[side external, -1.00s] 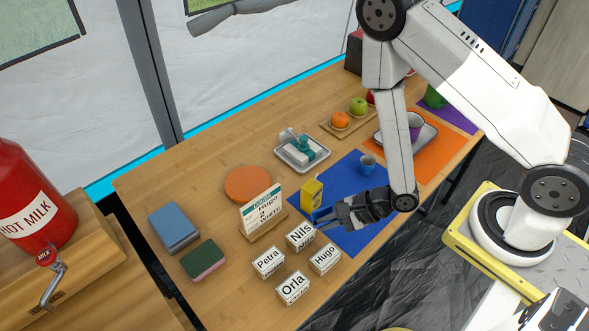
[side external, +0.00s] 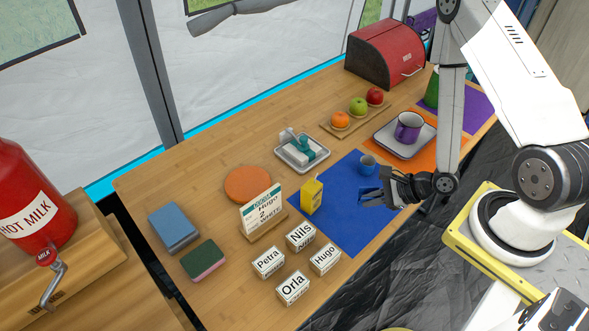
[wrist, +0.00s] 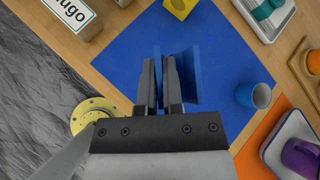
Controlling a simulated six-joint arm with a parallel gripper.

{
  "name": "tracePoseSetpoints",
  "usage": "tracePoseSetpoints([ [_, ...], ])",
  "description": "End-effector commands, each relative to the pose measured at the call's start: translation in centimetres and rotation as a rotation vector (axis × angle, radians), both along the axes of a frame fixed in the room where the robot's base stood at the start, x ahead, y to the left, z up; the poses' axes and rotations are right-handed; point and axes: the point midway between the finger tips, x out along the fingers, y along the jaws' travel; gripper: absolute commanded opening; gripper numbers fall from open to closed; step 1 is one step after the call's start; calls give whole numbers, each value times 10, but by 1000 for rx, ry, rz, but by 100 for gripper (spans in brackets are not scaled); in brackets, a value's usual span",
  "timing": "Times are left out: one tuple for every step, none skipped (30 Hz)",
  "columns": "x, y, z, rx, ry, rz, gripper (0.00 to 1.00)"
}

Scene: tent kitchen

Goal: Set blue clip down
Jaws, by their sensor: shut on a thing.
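My gripper (side external: 386,188) is shut on the blue clip (side external: 370,196), over the right part of the blue mat (side external: 338,219). In the wrist view the clip (wrist: 192,78) shows as blue plates at and beside the finger ends of my gripper (wrist: 167,82). The fingers hide part of the clip. The blue mat (wrist: 140,50) is behind the clip in that view. I cannot tell how high the clip is above the mat.
A small blue cup (side external: 367,164) stands on the mat close to the clip. A yellow carton (side external: 311,196) stands at the mat's left edge. Several name blocks (side external: 293,288) lie at the left front. A purple mug (side external: 408,127) stands on a grey tray (side external: 385,143). The mat's middle is clear.

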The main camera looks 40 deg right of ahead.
Motion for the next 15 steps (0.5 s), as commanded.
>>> tracePoseSetpoints([
  [-2, -5, 0, 8, 4, -18, 0],
  [-3, -7, 0, 11, 6, -25, 0],
  [-5, -9, 0, 16, 7, -31, 0],
  [-5, -10, 0, 19, 8, -36, 0],
  [-6, -11, 0, 21, 9, -41, 0],
  [-7, -13, 0, 25, 10, -46, 0],
  [-7, -14, 0, 26, 11, -48, 0],
  [-8, -14, 0, 28, 12, -51, 0],
  [-8, -15, 0, 29, 12, -53, 0],
  [-9, -15, -1, 29, 12, -54, 0],
  [-9, -15, -1, 30, 12, -55, 0],
  [-9, -16, 0, 31, 12, -55, 0],
  [-9, -16, 0, 31, 12, -55, 0],
  [-9, -15, -1, 31, 12, -55, 0],
  [-9, -15, -1, 31, 12, -55, 0],
])
